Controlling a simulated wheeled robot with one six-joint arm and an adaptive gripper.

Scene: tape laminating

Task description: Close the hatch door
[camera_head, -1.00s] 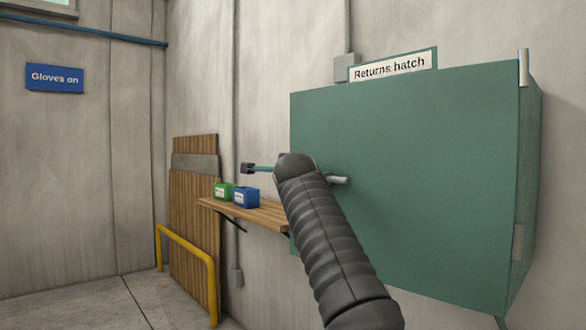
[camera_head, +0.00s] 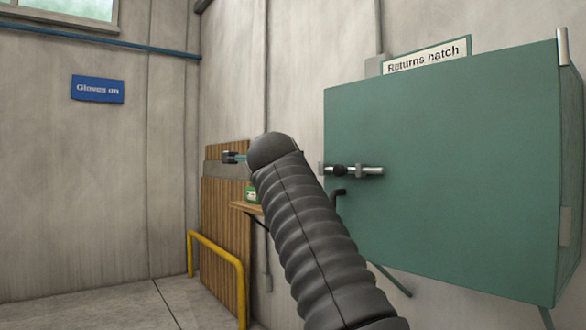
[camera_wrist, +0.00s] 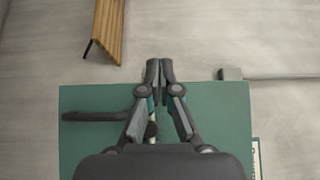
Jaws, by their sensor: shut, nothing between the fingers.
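The returns hatch (camera_head: 440,220) is a green box on the wall with a flat door facing me. The hinges are at its right edge, and no gap shows at its left edge. A metal bolt (camera_head: 370,171) lies across the door's left side, with a dark handle (camera_head: 339,192) below it. In the wrist view the green face (camera_wrist: 85,150) fills the lower part, and the dark handle (camera_wrist: 95,116) is left of the fingers. My gripper (camera_head: 232,157) is shut and empty. In the wrist view its fingertips (camera_wrist: 159,66) reach past the hatch's edge. My arm covers part of the head view.
A yellow rail (camera_head: 216,252) stands in front of wooden boards (camera_head: 220,225). The floor at the lower left (camera_head: 110,305) is clear.

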